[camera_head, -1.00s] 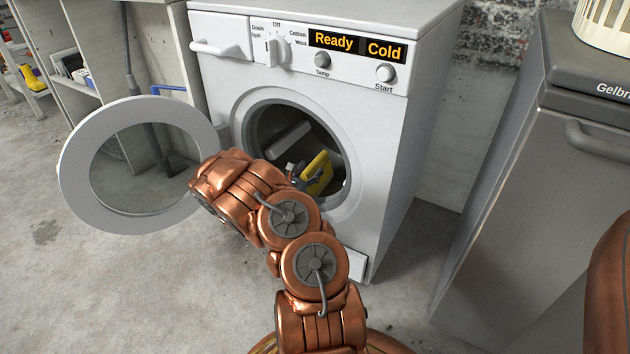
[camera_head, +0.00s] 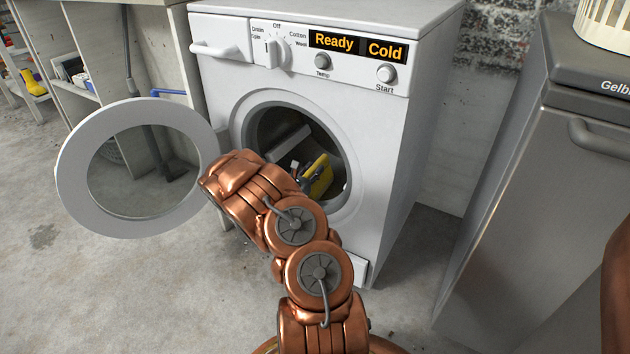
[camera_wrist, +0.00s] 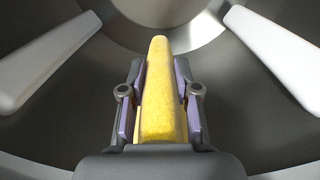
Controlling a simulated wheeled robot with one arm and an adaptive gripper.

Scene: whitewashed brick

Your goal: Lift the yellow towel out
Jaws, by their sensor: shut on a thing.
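The yellow towel (camera_head: 321,176) is inside the drum of the washing machine (camera_head: 380,130), seen through the open round doorway in the head view. In the wrist view the folded towel (camera_wrist: 160,85) stands between the two fingers of my gripper (camera_wrist: 160,108). The fingers press on it from both sides, so my gripper is shut on it. In the head view my gripper (camera_head: 304,177) is partly hidden behind my arm. The towel's lower part is hidden by the gripper.
The round door (camera_head: 75,205) stands open to the left. Pale drum paddles (camera_wrist: 45,62) flank the towel in the wrist view. A grey cabinet (camera_head: 530,190) with a white basket (camera_head: 608,25) stands at right. Shelves (camera_head: 75,90) stand at left. The floor in front is clear.

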